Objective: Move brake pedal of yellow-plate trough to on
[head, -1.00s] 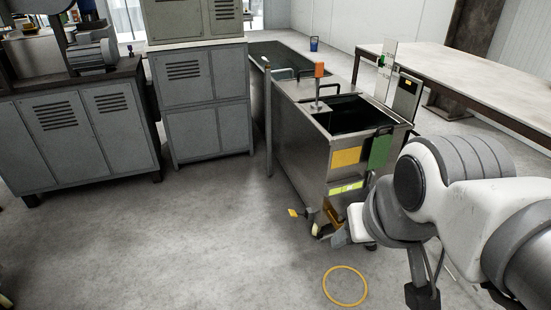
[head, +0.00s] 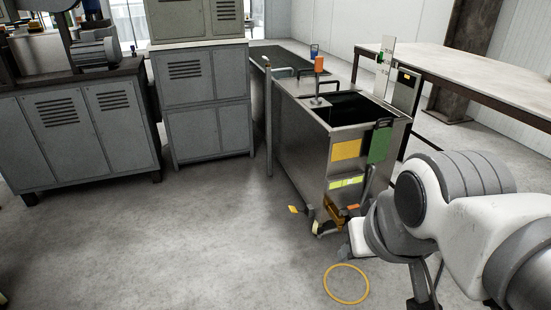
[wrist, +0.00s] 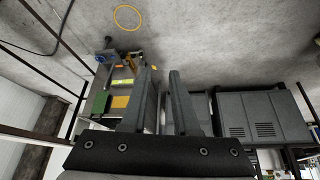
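The yellow-plate trough (head: 300,135) is a grey metal trough on casters. Its near end bears a yellow plate (head: 346,150), a green plate (head: 380,145) and a yellow-green label. Low on that end is a yellow-orange pedal-like part (head: 335,213), partly behind my arm; its on or off position cannot be told. In the wrist view the trough is upside down, with its yellow plate (wrist: 120,102) left of the fingers. My gripper (wrist: 160,72) is open, with nothing between its fingers.
A yellow ring (head: 346,284) lies on the floor in front of the trough. Grey cabinets (head: 208,110) stand to the left. A long table (head: 470,80) stands on the right. The floor left of the trough is mostly clear.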

